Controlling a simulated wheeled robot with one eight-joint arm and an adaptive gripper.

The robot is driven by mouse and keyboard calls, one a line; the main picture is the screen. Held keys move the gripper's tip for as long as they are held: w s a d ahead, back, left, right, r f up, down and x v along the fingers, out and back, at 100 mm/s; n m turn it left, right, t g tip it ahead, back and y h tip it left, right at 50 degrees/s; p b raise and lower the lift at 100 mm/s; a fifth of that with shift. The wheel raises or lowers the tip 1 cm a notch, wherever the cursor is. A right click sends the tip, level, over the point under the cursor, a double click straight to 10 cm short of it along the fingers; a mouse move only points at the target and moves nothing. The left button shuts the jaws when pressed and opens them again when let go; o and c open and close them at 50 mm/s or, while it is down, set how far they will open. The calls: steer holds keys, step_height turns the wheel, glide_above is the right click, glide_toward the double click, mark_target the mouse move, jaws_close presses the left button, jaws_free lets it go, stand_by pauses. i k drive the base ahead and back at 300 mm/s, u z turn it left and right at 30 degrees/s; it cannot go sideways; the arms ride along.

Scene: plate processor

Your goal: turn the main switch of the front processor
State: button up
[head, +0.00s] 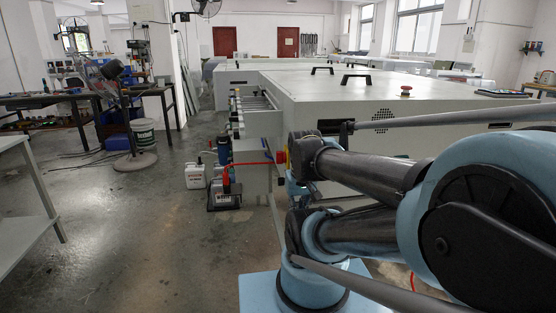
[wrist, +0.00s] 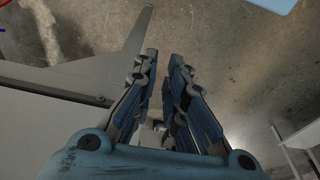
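The front processor (head: 340,93) is a long pale-grey cabinet right of centre in the head view, partly hidden behind my arm. A small red part (head: 281,156) shows at its near left end, beside my arm; I cannot tell whether it is the main switch. A red mushroom button (head: 405,90) stands on the top. My gripper (wrist: 164,58) shows in the wrist view with its two fingers apart and nothing between them. It is above the floor, right of a pale-grey panel edge. In the head view I cannot make out the gripper.
White jugs (head: 195,175) and a small pump (head: 224,194) stand on the floor left of the processor. A fan stand (head: 135,159) and a workbench (head: 45,97) are further left. A pale table (head: 22,150) stands at the left edge. The middle floor is clear.

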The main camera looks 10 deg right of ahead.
mark_target(280, 155)
steer(key=z, duration=1.55)
steer(key=k, duration=1.35)
steer(key=u, duration=1.45)
steer(key=i, duration=0.55)
steer(key=u, duration=0.05)
